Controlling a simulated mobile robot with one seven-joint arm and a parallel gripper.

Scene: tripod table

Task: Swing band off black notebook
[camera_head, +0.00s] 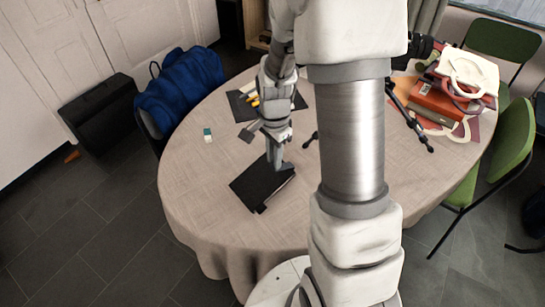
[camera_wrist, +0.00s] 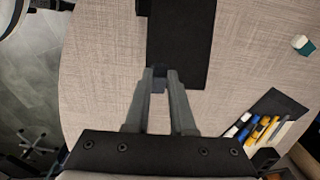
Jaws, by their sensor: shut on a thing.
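The black notebook (camera_head: 256,184) lies on the round cloth-covered table, left of my column in the head view. It also shows in the wrist view (camera_wrist: 185,42), running up out of the frame. My gripper (camera_head: 275,166) points down at the notebook's far edge. In the wrist view my gripper (camera_wrist: 160,74) has its fingers close together at the notebook's near edge, with a small dark piece of the band (camera_wrist: 158,84) between them. The rest of the band is hard to tell from the black cover. A short dark tab (camera_head: 261,209) sticks out at the notebook's front edge.
A dark pouch with pens (camera_wrist: 262,128) and a small teal-and-white block (camera_wrist: 302,43) lie on the tablecloth (camera_head: 215,205). Cloth left of the notebook is clear.

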